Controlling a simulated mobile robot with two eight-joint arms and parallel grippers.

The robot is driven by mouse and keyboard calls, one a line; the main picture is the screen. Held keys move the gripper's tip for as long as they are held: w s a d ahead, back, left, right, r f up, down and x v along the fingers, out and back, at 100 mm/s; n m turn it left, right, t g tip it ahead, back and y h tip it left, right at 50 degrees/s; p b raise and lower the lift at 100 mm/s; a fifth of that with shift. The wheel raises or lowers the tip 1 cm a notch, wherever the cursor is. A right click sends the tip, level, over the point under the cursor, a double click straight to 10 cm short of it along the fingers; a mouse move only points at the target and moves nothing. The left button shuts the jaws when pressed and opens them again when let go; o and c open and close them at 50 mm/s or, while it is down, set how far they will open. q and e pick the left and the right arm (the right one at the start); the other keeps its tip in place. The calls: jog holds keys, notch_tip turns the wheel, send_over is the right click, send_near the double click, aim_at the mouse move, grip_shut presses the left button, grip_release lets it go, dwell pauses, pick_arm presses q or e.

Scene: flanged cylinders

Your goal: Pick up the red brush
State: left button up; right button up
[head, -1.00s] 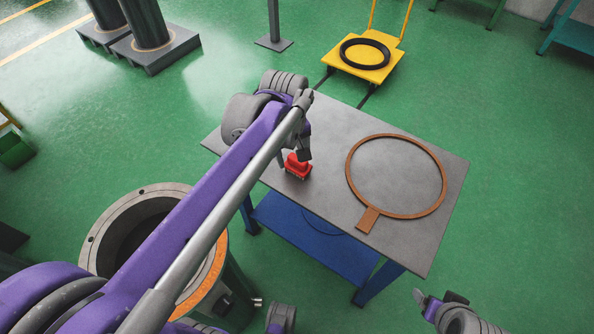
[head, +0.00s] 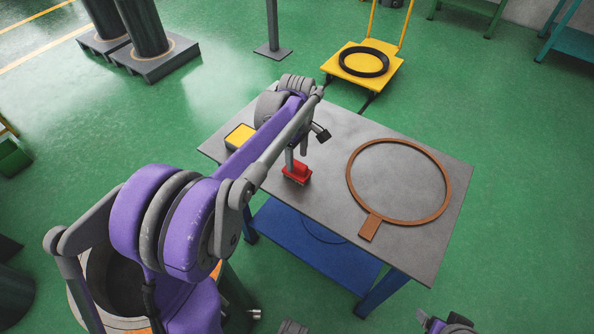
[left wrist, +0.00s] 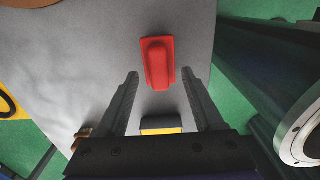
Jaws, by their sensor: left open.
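The red brush (head: 297,172) lies on the grey tabletop, near the table's left part. It also shows in the left wrist view (left wrist: 158,62), with its red handle ridge facing the camera. My left gripper (head: 304,150) is at the brush in the head view, open. In the left wrist view its two fingers (left wrist: 160,74) are spread wide, with the brush lying between and just beyond the tips; nothing is held. Whether a finger touches the brush cannot be told. Part of my right gripper (head: 434,322) shows at the bottom edge, too cut off to judge.
The table (head: 415,255) also bears a brown ring gasket with a tab (head: 375,219) on the right and a yellow-topped box (head: 240,137) at left. A yellow cart (head: 341,68) with a black ring stands behind. A large flanged cylinder (head: 110,290) is at lower left.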

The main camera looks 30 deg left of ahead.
aim_at(297, 163)
pick_arm(q)
notch_tip(297, 163, down, 4)
jog(key=shift+r, duration=0.1)
grip_shut()
jog(key=shift+r+p, duration=0.35)
jog(key=shift+r, duration=4.75)
